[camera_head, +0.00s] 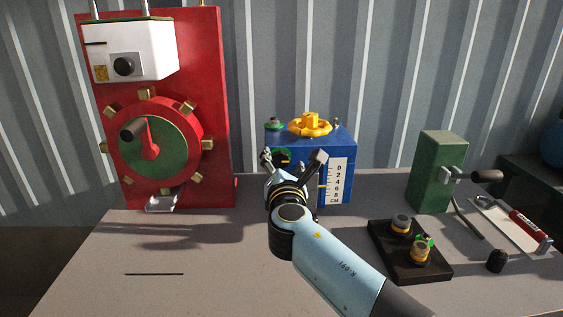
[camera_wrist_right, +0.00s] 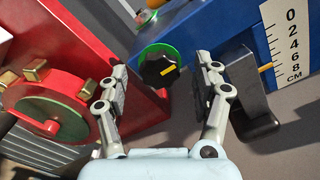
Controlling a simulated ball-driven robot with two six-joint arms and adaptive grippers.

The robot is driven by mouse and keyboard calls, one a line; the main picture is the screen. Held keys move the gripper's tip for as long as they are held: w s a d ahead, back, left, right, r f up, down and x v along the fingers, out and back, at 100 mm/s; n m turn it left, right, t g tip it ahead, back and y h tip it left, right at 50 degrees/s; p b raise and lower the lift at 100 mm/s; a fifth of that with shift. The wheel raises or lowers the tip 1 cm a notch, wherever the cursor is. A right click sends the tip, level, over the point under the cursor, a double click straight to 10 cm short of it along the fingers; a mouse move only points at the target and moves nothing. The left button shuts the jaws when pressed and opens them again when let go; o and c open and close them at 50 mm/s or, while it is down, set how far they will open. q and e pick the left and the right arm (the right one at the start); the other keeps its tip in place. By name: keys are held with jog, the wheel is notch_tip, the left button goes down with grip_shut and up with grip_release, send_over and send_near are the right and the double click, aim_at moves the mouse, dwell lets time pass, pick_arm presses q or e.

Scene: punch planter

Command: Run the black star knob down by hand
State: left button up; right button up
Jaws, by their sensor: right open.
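The black star knob (camera_wrist_right: 160,70) has a yellow mark and sits in front of a green disc (camera_wrist_right: 150,50) on the side of the blue box (camera_head: 306,139). In the head view the knob (camera_head: 281,157) shows just above my right gripper. My right gripper (camera_head: 293,161) is open, with its fingers spread towards the blue box. In the right wrist view the knob appears beyond and between the fingertips (camera_wrist_right: 162,76), nearer the left finger. I see no contact and nothing held. My left gripper is not in view.
A white centimetre scale (camera_head: 338,179) is on the box front, with a yellow star handle (camera_head: 310,125) on top. A red panel with a red wheel (camera_head: 152,145) stands left. A dark tray (camera_head: 411,256), green block (camera_head: 438,172) and black cap (camera_head: 497,261) are right. The front left table is mostly clear.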

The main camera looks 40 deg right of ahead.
jog(key=v, duration=0.6)
notch_tip(320, 180, up, 10)
dwell(0.5)
dwell(0.7)
